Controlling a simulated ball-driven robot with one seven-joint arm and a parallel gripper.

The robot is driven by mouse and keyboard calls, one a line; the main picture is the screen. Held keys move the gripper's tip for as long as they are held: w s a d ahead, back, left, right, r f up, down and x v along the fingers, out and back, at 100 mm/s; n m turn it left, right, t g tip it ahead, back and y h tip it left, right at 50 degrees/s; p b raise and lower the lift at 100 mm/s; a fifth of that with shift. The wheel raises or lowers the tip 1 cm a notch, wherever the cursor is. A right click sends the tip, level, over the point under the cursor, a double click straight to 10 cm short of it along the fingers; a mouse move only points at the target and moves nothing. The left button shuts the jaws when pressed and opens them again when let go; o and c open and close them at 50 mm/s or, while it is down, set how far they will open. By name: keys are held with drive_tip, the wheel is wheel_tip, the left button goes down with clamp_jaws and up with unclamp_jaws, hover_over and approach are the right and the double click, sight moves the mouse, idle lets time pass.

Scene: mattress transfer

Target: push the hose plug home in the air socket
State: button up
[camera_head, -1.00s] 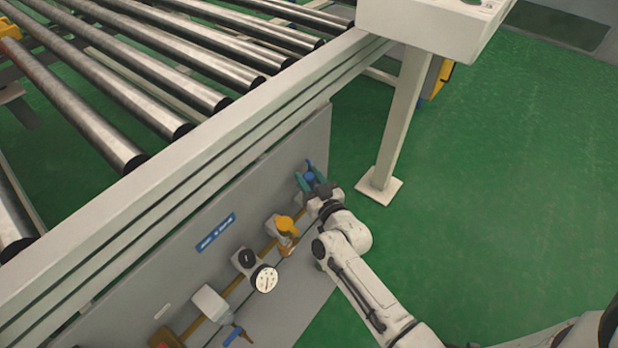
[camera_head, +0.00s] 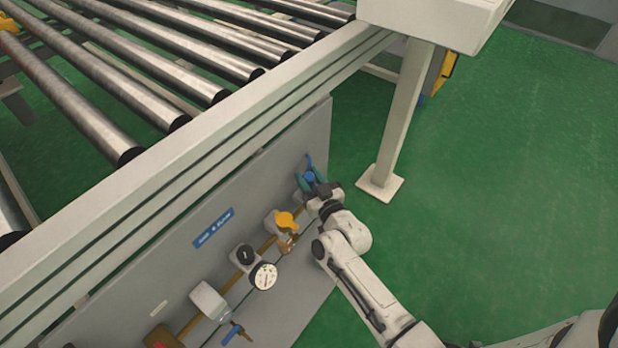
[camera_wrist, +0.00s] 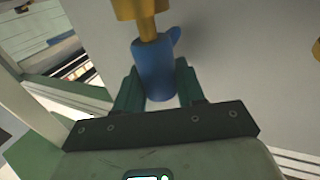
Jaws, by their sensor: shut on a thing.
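A blue, rounded cylinder, which I take to be the hose plug (camera_wrist: 154,68), stands between my gripper's green fingers in the wrist view. My gripper (camera_wrist: 157,82) is shut on it. A narrow brass stem joins the plug's far end to a wider brass fitting, apparently the air socket (camera_wrist: 138,8), cut off by the frame's top edge. Whether the plug is fully seated cannot be told. In the head view my gripper (camera_head: 312,182) is at the panel's right end, around the small blue plug (camera_head: 309,177). The socket is not clear there.
A white post (camera_head: 400,130) stands to the right. Green floor beyond is clear.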

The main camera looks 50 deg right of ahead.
drive_tip(key=shift+f+b, duration=0.75)
drive_tip(key=shift+f, duration=0.15)
drive_tip(key=o, duration=1.2)
drive_tip(key=p+v, duration=0.2)
drive_tip(key=v, duration=0.8)
drive_tip(key=shift+s+a+p, duration=0.15)
drive_tip(key=shift+s+p, duration=0.15)
drive_tip(key=shift+s, duration=0.05)
